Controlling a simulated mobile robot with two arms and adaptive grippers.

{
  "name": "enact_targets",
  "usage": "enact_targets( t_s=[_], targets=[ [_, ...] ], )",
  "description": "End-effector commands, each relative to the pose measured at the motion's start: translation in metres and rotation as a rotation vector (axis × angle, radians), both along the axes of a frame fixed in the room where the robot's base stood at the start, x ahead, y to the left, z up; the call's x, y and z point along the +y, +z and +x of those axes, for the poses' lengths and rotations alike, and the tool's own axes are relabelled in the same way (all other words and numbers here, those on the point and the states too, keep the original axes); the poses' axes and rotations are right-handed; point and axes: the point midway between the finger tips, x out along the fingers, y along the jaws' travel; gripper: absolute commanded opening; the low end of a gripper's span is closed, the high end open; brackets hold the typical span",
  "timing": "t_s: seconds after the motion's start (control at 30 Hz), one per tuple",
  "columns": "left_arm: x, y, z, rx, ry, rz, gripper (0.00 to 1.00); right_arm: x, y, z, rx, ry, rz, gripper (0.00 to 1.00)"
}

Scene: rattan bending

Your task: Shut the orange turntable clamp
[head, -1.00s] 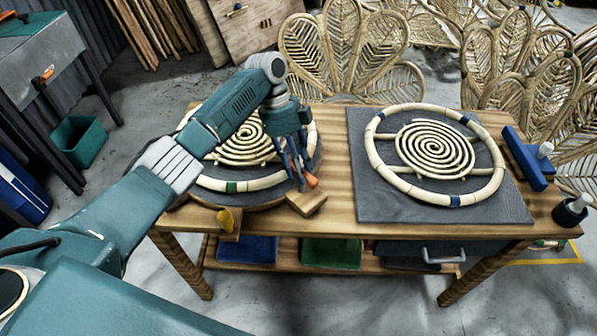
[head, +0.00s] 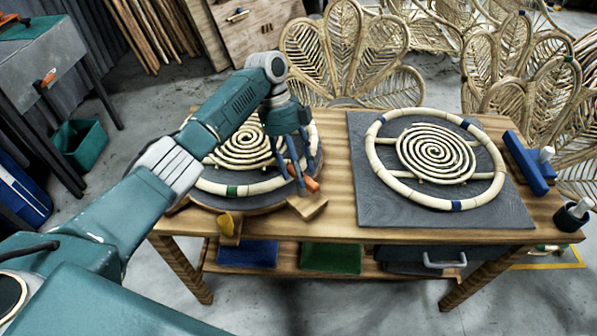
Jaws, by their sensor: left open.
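The orange turntable clamp (head: 312,185) stands on a small wooden block at the front right edge of the dark round turntable (head: 262,206). My left gripper (head: 304,177) points down right at the clamp, with its blue fingers open around or just beside the orange lever. The fingers hide part of the lever, and I cannot tell whether they touch it. A rattan ring with a spiral (head: 243,146) lies on the turntable, partly covered by my left arm. My right gripper is not in view.
A yellow clamp (head: 226,224) sits at the turntable's front left. On the right, a second rattan ring (head: 457,205) lies on a grey mat (head: 385,212). A blue tool (head: 524,162) and a dark cup (head: 572,216) stand at the table's right end.

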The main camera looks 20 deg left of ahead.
Motion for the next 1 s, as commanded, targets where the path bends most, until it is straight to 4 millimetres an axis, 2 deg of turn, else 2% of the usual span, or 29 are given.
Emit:
enact_targets(
  t_s=[0.3, 0.5, 0.7, 1.0],
  targets=[
    [0.022, 0.062, 0.014, -0.005, 0.003, 0.000, 0.50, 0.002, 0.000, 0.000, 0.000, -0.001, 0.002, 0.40],
    [0.033, 0.091, 0.020, -0.003, 0.002, -0.001, 0.50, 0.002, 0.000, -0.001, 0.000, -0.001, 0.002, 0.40],
    [0.037, 0.101, 0.022, -0.003, 0.002, 0.000, 0.50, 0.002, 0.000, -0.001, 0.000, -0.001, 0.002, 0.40],
    [0.037, 0.102, 0.022, -0.002, 0.001, 0.000, 0.50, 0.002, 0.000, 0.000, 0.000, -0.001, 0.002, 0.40]
  ],
)
